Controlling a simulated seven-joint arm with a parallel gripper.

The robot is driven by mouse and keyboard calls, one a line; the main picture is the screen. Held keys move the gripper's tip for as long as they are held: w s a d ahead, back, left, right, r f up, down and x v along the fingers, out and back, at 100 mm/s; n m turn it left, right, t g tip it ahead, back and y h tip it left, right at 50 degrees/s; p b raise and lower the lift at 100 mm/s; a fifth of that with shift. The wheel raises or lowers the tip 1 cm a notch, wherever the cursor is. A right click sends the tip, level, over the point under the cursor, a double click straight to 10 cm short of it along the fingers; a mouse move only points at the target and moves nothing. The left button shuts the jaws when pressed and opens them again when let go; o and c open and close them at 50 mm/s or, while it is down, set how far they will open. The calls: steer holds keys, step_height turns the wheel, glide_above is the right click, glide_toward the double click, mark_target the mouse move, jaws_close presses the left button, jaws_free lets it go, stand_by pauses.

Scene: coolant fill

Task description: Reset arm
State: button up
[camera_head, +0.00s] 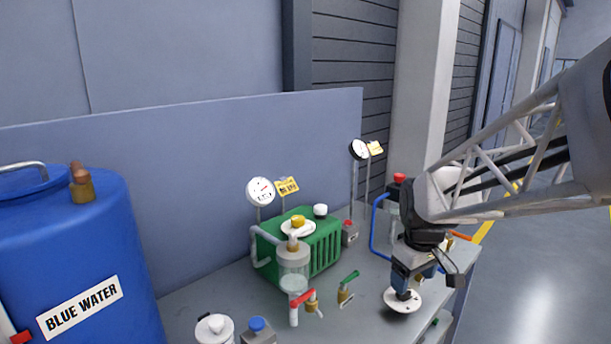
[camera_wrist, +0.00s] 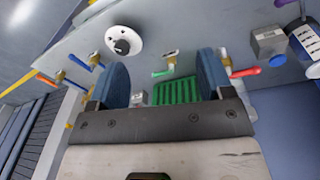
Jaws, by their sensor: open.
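My gripper (camera_head: 408,272) is over the right end of the grey bench in the head view. It appears just above or behind a white round disc (camera_head: 402,299); the exact gap cannot be told there. In the wrist view my gripper (camera_wrist: 162,76) has its two blue fingers spread wide with nothing held between them. The white disc with a dark knob (camera_wrist: 123,42) lies beyond the fingers, toward the upper left. A green-handled valve (camera_wrist: 163,72) and part of the green ribbed unit (camera_wrist: 178,91) show in the gap between the fingers.
The green unit (camera_head: 325,240) stands mid-bench with gauges behind it. A red-handled valve (camera_head: 301,299) and green-handled valve (camera_head: 347,283) are in front. A blue drum (camera_head: 70,255) labelled BLUE WATER stands left. A red-capped container (camera_head: 393,205) is behind my gripper. Open floor (camera_head: 525,270) lies right.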

steer(key=s+a+r+m, duration=0.1)
steer(key=s+a+m, duration=0.1)
steer(key=s, duration=0.8)
steer(key=s+a+r+m+t, duration=0.1)
steer(key=s+a+m, duration=0.1)
steer(key=s, duration=0.9)
steer(key=shift+s+m, duration=0.2)
steer(key=shift+m, duration=0.7)
